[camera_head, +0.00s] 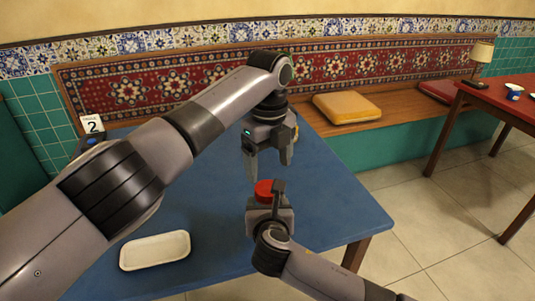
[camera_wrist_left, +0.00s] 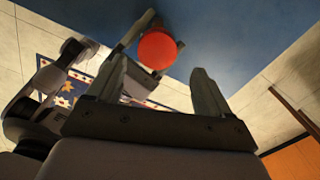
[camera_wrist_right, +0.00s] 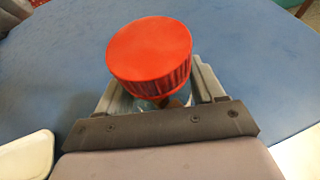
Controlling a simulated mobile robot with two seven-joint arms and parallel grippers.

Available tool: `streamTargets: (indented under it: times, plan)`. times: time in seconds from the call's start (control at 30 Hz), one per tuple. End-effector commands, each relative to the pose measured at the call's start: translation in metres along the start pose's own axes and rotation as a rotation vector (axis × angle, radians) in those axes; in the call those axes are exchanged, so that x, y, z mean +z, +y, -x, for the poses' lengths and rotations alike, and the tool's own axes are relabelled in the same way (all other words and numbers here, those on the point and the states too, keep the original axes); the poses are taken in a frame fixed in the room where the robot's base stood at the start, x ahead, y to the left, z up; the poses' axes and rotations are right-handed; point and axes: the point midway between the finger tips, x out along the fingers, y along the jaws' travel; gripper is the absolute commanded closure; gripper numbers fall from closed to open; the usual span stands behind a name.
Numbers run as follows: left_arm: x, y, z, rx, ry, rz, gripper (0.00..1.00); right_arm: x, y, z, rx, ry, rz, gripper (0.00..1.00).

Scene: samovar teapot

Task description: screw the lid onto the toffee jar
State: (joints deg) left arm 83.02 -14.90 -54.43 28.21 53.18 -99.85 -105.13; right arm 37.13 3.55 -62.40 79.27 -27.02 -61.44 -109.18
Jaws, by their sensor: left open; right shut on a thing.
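The red lid (camera_head: 264,191) sits on top of the toffee jar (camera_wrist_right: 172,101), and its round top and ribbed side show in the right wrist view (camera_wrist_right: 150,56). I cannot tell how far it is threaded on. The jar is mostly hidden below the lid and between the fingers. My right gripper (camera_head: 268,204) is shut on the jar and holds it near the table's right part. My left gripper (camera_head: 268,167) is open and empty, pointing down above the lid. In the left wrist view the lid (camera_wrist_left: 157,50) lies beyond the left fingertips, between their directions.
A cream tray (camera_head: 155,251) lies on the blue table (camera_head: 335,205) at the front left. A number card (camera_head: 91,124) stands at the back left. A yellow cushion (camera_head: 347,108) is on the bench behind. A red table (camera_head: 505,98) stands apart at right.

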Motion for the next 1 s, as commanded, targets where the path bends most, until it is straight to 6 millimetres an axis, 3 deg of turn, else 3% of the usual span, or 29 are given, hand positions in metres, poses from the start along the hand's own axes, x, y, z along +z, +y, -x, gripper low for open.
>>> streamTargets:
  times: [1.0]
  plan:
    - [0.000,0.001,0.013,0.003,-0.003,1.587,0.20,0.001,0.000,0.000,0.001,-0.001,0.000,1.00]
